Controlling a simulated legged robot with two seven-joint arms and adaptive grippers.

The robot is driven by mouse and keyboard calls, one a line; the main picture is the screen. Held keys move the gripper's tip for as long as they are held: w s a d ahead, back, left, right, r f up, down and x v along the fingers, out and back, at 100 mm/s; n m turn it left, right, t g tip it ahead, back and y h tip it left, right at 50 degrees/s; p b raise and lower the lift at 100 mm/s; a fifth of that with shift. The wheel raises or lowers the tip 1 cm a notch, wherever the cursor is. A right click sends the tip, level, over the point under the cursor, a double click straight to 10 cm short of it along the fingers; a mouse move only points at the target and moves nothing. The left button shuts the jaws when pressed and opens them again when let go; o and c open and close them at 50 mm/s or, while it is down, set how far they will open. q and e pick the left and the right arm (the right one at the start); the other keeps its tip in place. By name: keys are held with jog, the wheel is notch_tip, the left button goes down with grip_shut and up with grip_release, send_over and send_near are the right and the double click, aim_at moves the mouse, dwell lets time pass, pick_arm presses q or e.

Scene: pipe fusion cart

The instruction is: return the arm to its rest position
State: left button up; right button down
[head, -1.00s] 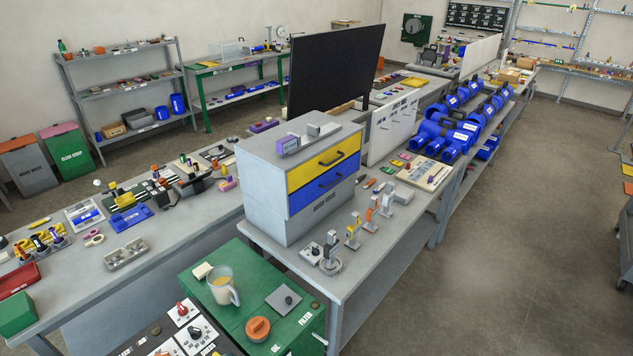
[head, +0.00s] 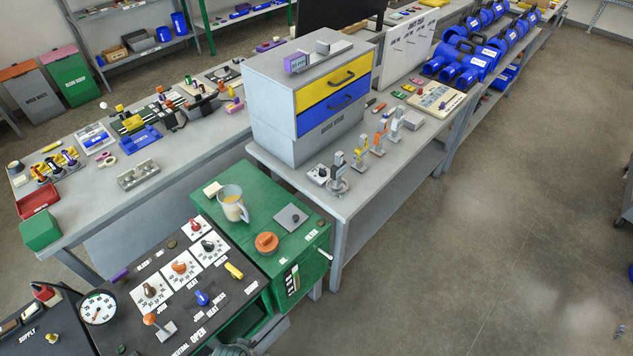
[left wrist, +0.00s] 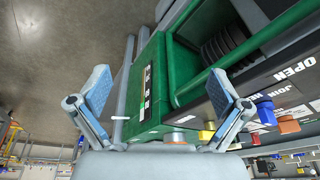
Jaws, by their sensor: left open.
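My left gripper (left wrist: 160,87) shows in the left wrist view with its two grey-blue fingers spread wide apart. It is empty. Behind the fingers is the green pipe fusion cart's box (left wrist: 150,90), seen tilted, with a green rail (left wrist: 270,50) and dark ribbed parts behind it. I cannot tell the gap between fingers and cart. In the head view the green cart top (head: 205,210) carries a jug (head: 231,205) and an orange cap (head: 267,242). Neither gripper is clearly visible in the head view. My right gripper is not in view.
The black control panel (head: 185,325) with knobs and levers adjoins the green top. A gauge (head: 98,308) stands at its left. A grey bench with a yellow and blue drawer cabinet (head: 338,90) is behind. The floor at right (head: 500,220) is open.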

pick_arm(q)
jog(key=s+f+g+b, duration=0.1)
jog(key=s+f, duration=0.1)
jog(key=f, duration=1)
jog(key=s+f, duration=0.3)
jog(key=f, duration=1)
jog(key=s+a+f+g+b, duration=0.1)
jog(key=s+a+f, duration=0.2)
jog(key=s+f, duration=1)
jog(key=s, duration=0.2)
jog(key=shift+s+a+f+b, duration=0.15)
jog(key=shift+s+f+b, duration=0.05)
jog(key=shift+s+b, duration=0.15)
